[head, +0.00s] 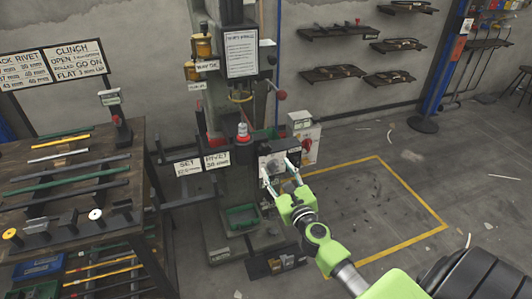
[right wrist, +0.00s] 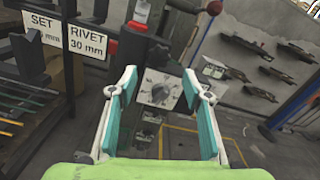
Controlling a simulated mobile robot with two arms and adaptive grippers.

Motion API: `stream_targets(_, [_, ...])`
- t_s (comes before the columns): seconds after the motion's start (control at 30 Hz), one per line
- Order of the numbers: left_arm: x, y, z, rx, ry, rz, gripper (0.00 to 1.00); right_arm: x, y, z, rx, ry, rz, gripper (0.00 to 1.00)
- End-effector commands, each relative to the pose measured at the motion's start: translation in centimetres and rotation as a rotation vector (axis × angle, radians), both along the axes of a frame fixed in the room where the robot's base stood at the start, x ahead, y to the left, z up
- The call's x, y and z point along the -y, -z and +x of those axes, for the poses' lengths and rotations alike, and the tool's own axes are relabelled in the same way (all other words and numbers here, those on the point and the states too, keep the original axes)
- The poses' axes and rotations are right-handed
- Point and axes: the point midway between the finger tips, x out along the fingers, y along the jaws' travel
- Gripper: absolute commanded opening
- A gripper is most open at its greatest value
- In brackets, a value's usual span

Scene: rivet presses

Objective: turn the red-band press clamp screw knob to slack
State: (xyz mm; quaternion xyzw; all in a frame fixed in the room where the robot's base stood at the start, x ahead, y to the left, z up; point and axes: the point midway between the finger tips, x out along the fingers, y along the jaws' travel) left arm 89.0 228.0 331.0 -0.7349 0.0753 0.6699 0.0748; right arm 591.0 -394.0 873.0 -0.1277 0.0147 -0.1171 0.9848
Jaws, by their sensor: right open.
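The press (head: 240,185) stands in the middle of the head view, with a red band (head: 243,139) under a silver post. The red band also shows in the right wrist view (right wrist: 138,26). On the press front is a pale dial plate (right wrist: 152,82) with a dark knob (right wrist: 160,94); the plate's small lettering is unreadable. My right gripper (head: 278,172) is open in front of this plate. In the right wrist view its fingers (right wrist: 160,80) stand either side of the knob, with nothing between them; contact cannot be seen. My left gripper is not in view.
SET and RIVET signs (head: 202,162) stick out left of the plate. A red-ball lever (right wrist: 214,8) is at upper right of it. A box with a red knob (head: 307,146) stands right of the press. A rack table (head: 75,190) is at left. Yellow-marked floor (head: 370,210) is mostly clear.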

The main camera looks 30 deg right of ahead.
Motion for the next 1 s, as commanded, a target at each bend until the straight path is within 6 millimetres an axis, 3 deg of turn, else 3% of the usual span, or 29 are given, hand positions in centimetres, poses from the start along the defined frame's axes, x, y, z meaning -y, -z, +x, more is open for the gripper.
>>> stream_targets(0.3, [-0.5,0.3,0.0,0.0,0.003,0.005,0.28,1.4,0.0,6.0,0.002,-0.001,-0.001,0.45])
stream_targets(0.5, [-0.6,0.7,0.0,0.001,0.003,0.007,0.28,2.0,0.1,8.6,-0.001,-0.001,-0.002,0.45])
stream_targets(0.97, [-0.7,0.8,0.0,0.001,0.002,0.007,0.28,2.3,0.1,9.7,-0.002,-0.002,-0.003,0.45])
stream_targets(1.0, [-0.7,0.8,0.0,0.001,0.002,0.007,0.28,2.3,0.1,9.7,-0.002,-0.002,-0.003,0.4])
